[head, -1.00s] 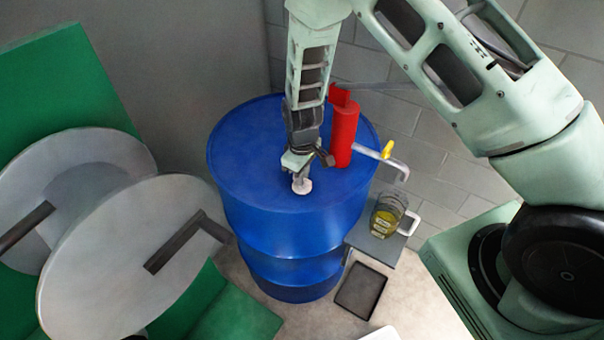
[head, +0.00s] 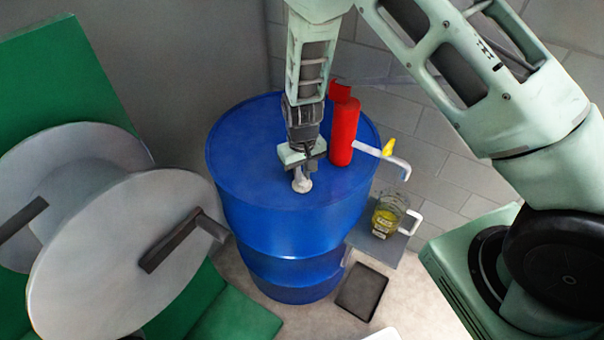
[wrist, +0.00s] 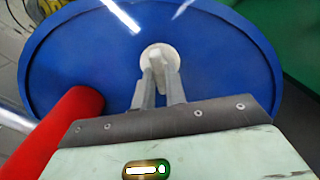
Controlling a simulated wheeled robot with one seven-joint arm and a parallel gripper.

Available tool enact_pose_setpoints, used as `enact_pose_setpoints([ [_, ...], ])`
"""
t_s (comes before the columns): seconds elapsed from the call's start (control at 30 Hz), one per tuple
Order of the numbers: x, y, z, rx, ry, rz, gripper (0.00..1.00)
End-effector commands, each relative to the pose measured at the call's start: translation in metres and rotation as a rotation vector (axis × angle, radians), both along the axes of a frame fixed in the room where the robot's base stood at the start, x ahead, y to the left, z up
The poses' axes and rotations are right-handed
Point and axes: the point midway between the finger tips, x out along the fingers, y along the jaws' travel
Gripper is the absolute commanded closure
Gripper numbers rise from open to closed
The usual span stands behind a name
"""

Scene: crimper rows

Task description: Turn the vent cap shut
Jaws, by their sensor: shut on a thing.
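The vent cap (head: 302,187) is a small whitish round piece on top of the blue drum (head: 245,150), near its front edge. In the wrist view the cap (wrist: 160,53) shows as a pale disc past my fingertips. My gripper (head: 301,178) points down at the cap from above. In the wrist view my gripper's two fingers (wrist: 159,72) are close together and shut on the cap. The fingers hide part of the cap, and I cannot tell how far it is turned.
A red pump (head: 343,132) with a spout and yellow lever (head: 388,147) stands on the drum, close right of my gripper. A jug (head: 388,215) sits on a grey shelf below the spout. A large grey reel (head: 120,260) stands at left. The drum top's left side is clear.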

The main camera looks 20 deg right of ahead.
Motion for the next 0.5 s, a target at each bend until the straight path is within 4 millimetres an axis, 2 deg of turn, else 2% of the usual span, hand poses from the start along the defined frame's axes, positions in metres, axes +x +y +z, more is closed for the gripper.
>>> enact_pose_setpoints([
  [0.5, 0.0005, -0.0002, 0.0007, -0.001, -0.002, -0.492, 1.0],
])
